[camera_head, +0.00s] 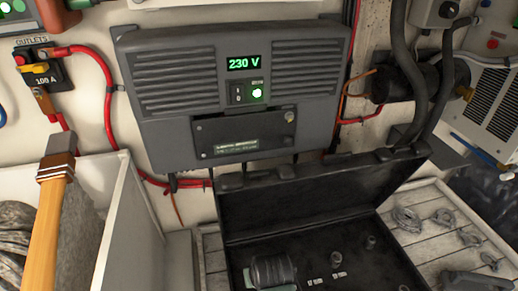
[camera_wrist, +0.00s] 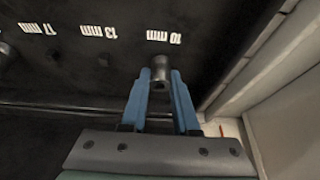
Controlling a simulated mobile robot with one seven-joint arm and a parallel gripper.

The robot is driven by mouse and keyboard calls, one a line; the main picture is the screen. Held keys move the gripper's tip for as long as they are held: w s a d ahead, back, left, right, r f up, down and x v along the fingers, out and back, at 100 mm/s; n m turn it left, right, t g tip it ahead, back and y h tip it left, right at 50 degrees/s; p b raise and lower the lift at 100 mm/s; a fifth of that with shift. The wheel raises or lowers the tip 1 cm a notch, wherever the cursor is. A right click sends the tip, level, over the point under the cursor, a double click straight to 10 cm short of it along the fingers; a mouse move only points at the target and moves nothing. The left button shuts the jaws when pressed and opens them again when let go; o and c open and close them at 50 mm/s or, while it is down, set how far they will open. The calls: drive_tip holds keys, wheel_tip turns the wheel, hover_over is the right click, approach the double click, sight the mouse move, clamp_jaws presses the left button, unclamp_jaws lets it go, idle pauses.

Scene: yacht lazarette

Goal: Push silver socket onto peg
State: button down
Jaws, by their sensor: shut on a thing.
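A small silver-grey socket (camera_wrist: 159,74) sits between the blue fingertips of my gripper (camera_wrist: 160,86) in the wrist view. The gripper is shut on it. The socket is beside the white "10 mm" label on the black floor of the open tool case (camera_head: 290,222). Whether a peg is inside or under the socket cannot be told. In the head view the fingertips and held socket are hidden; my dark wrist part (camera_head: 272,270) shows over the case's front left.
Two more socket-like pieces (camera_head: 336,257) (camera_head: 370,242) stand in the case. The case's raised lid leans under a grey inverter (camera_head: 235,90) reading "230 V". A white bin wall (camera_head: 118,225) and a wooden-handled tool (camera_head: 50,215) are at left. Metal shackles (camera_head: 407,218) lie on slats at right.

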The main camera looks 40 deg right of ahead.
drive_tip(key=c, duration=0.6)
unclamp_jaws()
drive_tip(key=v, duration=1.3)
drive_tip(key=shift+a+b, duration=0.1)
drive_tip(key=shift+b, duration=0.25)
